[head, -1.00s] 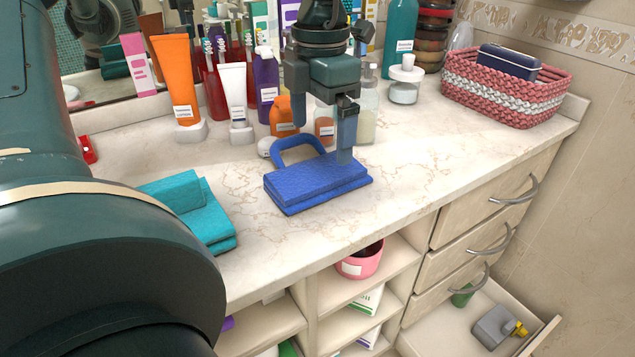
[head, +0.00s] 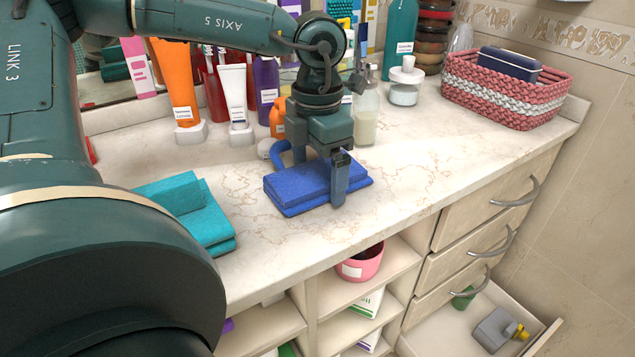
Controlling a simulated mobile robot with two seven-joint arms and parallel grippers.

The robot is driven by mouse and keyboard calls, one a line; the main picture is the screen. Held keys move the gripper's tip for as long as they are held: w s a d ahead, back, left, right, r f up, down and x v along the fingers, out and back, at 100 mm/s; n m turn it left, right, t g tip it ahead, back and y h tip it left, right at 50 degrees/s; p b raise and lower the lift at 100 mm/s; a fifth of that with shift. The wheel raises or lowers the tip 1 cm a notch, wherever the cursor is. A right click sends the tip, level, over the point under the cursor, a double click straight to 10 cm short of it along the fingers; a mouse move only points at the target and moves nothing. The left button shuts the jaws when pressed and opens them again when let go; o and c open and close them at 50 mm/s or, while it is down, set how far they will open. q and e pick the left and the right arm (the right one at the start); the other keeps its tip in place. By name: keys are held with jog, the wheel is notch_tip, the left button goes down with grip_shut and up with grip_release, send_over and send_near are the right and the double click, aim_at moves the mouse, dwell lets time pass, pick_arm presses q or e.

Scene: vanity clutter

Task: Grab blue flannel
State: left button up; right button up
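The blue flannel (head: 300,188) lies folded on the marble counter, with a blue loop-shaped part standing up at its back edge. My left gripper (head: 318,180) is right over it, pointing down. Its fingers are spread wide. The near finger reaches down in front of the flannel's near edge, toward the right. The far finger is toward the back edge near the loop, and its tip is hidden by the flannel. I cannot tell whether either finger touches the cloth. My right gripper is not in view.
A teal folded cloth (head: 190,207) lies to the left. Behind stand an orange tube (head: 177,85), a white tube (head: 234,95), a clear bottle (head: 365,120) and a white jar (head: 405,88). A pink woven basket (head: 505,95) is at the back right. The counter right of the flannel is clear.

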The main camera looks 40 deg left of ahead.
pick_arm(q)
jog(key=c, duration=0.7)
jog(key=shift+c, duration=0.6)
jog(key=shift+r, duration=0.15)
